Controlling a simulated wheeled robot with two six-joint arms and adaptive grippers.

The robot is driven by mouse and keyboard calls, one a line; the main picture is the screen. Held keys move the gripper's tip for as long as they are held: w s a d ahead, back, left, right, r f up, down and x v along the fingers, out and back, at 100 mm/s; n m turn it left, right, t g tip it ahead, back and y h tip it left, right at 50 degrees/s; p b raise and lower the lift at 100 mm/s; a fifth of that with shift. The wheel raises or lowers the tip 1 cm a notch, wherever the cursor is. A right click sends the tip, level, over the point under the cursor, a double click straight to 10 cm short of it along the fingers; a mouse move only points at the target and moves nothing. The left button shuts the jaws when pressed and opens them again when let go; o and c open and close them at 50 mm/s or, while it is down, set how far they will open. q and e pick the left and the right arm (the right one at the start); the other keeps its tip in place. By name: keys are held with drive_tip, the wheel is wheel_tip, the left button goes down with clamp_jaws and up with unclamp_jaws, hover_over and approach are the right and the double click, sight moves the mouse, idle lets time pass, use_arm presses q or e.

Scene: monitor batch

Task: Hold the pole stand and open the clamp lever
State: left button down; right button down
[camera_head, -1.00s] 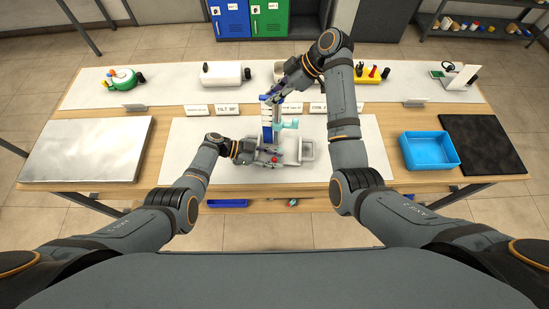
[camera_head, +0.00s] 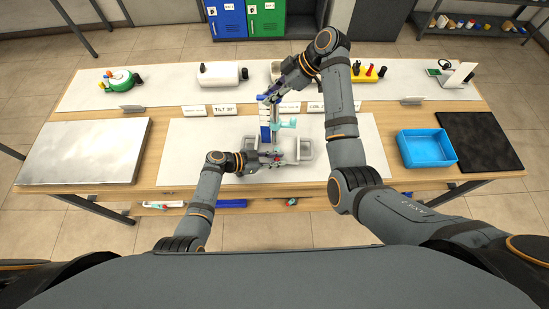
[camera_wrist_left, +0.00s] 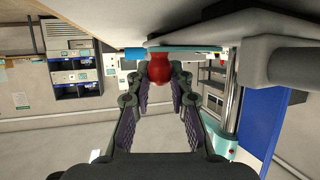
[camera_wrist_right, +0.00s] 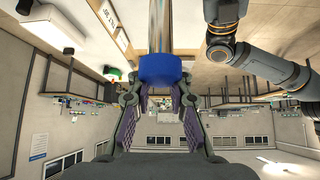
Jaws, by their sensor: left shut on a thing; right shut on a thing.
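The pole stand stands upright on the mat in the head view, with a blue column (camera_head: 265,132) and a cyan clamp part (camera_head: 288,123). My right gripper (camera_head: 272,97) is shut on the top of the pole, where the right wrist view shows a blue cap (camera_wrist_right: 160,69) between the fingertips (camera_wrist_right: 161,92). My left gripper (camera_head: 275,158) is low at the stand's foot. In the left wrist view its fingertips (camera_wrist_left: 158,82) are shut on the red knob (camera_wrist_left: 158,66) of the lever, beside a cyan strip (camera_wrist_left: 185,48). The lever's angle is hard to tell.
Grey compartments (camera_head: 305,149) flank the stand's foot. A blue tray (camera_head: 427,148) and a black mat (camera_head: 482,140) lie on the right, a metal plate (camera_head: 85,150) on the left. Label cards (camera_head: 224,109) stand behind. The mat in front is free.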

use_arm(q)
drive_tip(key=shift+s+d+n+t+y, duration=0.1)
drive_tip(key=shift+d+n+t+y, duration=0.2)
drive_tip(key=shift+n+t, duration=0.3)
drive_tip(key=shift+d+n+t+y, duration=0.2)
drive_tip(key=shift+d+n+t, duration=0.05)
drive_tip(key=shift+n+t, duration=0.3)
drive_tip(key=shift+t, duration=0.25)
drive_tip(key=c, duration=1.2)
unclamp_jaws()
drive_tip(key=v, duration=1.2)
drive_tip(key=shift+d, duration=0.1)
